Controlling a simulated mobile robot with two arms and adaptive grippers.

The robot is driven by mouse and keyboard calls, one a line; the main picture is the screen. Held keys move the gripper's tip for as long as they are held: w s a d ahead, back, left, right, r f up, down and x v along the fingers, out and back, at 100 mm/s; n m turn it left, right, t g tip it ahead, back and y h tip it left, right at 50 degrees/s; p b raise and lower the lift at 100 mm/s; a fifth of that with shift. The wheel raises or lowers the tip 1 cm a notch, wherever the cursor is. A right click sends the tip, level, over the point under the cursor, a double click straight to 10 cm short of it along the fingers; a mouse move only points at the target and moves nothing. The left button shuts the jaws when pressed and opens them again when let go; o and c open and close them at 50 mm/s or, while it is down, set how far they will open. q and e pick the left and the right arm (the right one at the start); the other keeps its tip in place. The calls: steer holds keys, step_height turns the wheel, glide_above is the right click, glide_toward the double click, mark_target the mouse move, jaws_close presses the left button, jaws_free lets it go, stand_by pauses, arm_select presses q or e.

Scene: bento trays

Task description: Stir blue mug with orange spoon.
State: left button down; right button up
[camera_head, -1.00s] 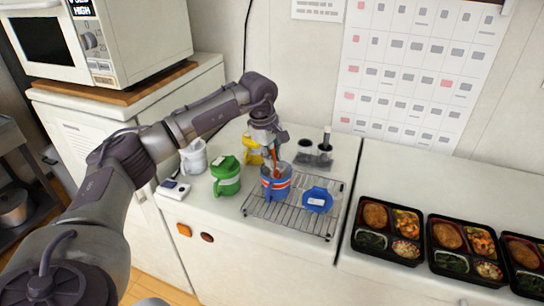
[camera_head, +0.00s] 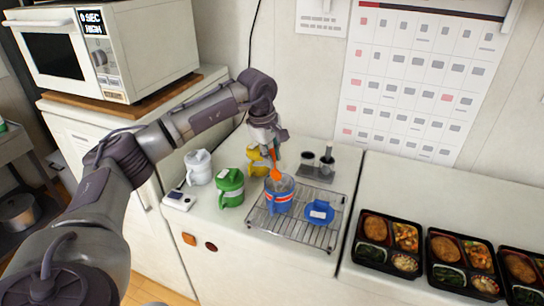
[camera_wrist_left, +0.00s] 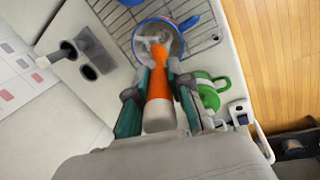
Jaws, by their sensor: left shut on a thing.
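The blue mug (camera_head: 278,199) stands without its lid on a wire rack, and it also shows in the left wrist view (camera_wrist_left: 177,37). Its blue lid (camera_head: 319,212) lies on the rack to its right. My left gripper (camera_head: 270,148) is above the mug, shut on the orange spoon (camera_head: 275,174). The spoon points down at the mug's mouth; in the left wrist view the spoon (camera_wrist_left: 159,85) runs from between the fingers to the mug opening. I cannot tell how deep its tip sits. My right gripper is not in view.
Green (camera_head: 230,188), white (camera_head: 198,167) and yellow (camera_head: 259,161) mugs stand left of and behind the wire rack (camera_head: 300,233). A grey holder (camera_head: 315,172) with dark cups is behind it. Bento trays (camera_head: 383,270) line the right counter. A microwave (camera_head: 110,45) stands at the left.

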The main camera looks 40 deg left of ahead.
arm_select(q)
steer(key=shift+r, duration=0.1)
steer(key=p+v, duration=0.2)
steer(key=w+p+v, duration=0.1)
steer(key=v, duration=0.1)
steer(key=shift+d+r+p, duration=0.1)
steer(key=shift+r+p, duration=0.25)
steer(key=shift+r, duration=0.15)
steer(key=shift+s, duration=0.1)
steer(key=shift+d+f, duration=0.1)
